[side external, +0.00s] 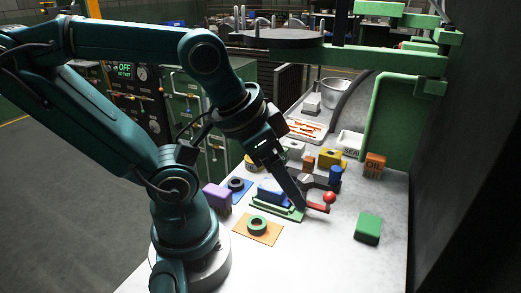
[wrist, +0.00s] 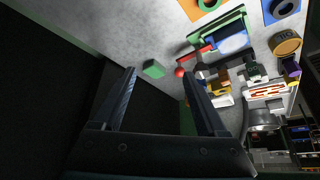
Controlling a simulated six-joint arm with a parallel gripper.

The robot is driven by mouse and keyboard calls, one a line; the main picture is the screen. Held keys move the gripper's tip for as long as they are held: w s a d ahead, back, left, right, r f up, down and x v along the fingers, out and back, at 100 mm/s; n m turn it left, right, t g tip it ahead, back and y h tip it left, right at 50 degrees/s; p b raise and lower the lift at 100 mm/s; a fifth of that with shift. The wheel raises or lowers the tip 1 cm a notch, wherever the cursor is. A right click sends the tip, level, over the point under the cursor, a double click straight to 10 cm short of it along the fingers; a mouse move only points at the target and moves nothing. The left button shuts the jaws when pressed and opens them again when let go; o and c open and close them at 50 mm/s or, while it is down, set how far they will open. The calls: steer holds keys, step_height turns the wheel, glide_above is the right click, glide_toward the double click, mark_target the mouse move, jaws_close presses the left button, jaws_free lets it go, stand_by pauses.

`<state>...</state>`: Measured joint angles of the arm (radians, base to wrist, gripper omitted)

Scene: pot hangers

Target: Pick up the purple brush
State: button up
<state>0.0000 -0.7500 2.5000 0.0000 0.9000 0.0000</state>
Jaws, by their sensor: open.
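A plain purple block (side external: 216,196) lies on the near left of the bench, beside my arm in the side external view. No bristles or handle show, so I cannot tell whether it is the brush. A small dark purple thing (wrist: 291,68) shows at the right of the wrist view, next to a yellow round can; its shape is unclear. My gripper (side external: 300,204) points down over the middle of the bench, right of the purple block and apart from it. In the wrist view my gripper (wrist: 160,73) is open, with nothing between its fingers.
A green and blue vise-like fixture (side external: 277,207) with a red ball handle (side external: 329,197) is close to my gripper. A green block (side external: 368,229) sits right. Yellow, white and orange items and a tray (side external: 318,138) stand behind.

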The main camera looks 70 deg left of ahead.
steer(key=m+g+y, duration=0.4)
steer(key=m+g, duration=0.2)
steer(key=m, duration=0.3)
glide_toward(219, 190)
steer(key=w+f, duration=0.4)
steer(key=s+a+f+g, duration=0.2)
steer(key=s, duration=0.1)
steer(key=shift+a+g+h, duration=0.1)
steer(key=shift+g+h, duration=0.2)
steer(key=shift+h, duration=0.1)
steer(key=shift+s+a+f, duration=0.1)
steer(key=shift+s+f, duration=0.2)
steer(key=shift+x, duration=2.35)
